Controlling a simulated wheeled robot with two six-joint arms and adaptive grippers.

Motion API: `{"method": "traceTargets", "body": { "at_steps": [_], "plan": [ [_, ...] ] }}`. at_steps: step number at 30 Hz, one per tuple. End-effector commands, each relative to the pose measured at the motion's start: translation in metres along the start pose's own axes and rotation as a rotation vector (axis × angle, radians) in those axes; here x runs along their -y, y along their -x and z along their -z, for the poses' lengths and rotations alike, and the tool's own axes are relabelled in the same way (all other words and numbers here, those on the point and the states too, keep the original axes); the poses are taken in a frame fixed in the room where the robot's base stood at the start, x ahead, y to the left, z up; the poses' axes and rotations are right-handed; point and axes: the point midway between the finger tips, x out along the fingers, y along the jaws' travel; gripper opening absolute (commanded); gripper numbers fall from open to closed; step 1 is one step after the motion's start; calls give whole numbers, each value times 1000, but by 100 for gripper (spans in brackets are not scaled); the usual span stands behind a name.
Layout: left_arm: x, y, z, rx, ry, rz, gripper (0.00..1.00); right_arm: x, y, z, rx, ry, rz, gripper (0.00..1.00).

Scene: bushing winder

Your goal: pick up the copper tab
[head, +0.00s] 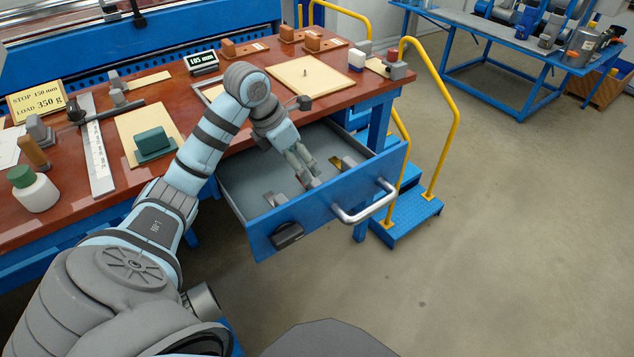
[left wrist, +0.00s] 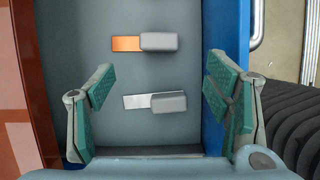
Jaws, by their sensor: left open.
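The copper tab (left wrist: 126,43) lies flat on the drawer floor in the upper part of the left wrist view, with a grey block (left wrist: 159,41) at its right end. In the head view the copper tab (head: 336,163) shows as a small golden piece, right of my gripper. A silver tab (left wrist: 137,101) with a similar grey block (left wrist: 169,102) lies below it in the wrist view. My left gripper (left wrist: 157,84) is open and empty, its fingers spread to either side of the silver tab's position. In the head view my left gripper (head: 308,178) points down into the drawer. My right gripper is not visible.
The open blue drawer (head: 330,205) has walls around the tabs and a silver handle (head: 367,208) on its front. The red-brown worktop (head: 75,215) holds boards, blocks and a white bottle (head: 36,191). A yellow rail and blue steps (head: 408,215) stand to the right.

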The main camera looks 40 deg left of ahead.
Motion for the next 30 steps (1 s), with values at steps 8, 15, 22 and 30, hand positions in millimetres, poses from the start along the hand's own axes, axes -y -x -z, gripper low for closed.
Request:
{"method": "traceTargets", "body": {
  "at_steps": [8, 15, 22, 30],
  "plan": [
    [4, -59, -4, 3, -10, 9, 72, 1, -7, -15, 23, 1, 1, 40],
    [-3, -102, -1, 3, -8, 10, 72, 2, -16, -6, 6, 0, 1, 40],
    [-4, -110, -1, 3, -9, 6, 72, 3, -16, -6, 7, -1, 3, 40],
    [-4, -109, -1, 4, -9, 6, 36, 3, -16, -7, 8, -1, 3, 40]
  ]
}}
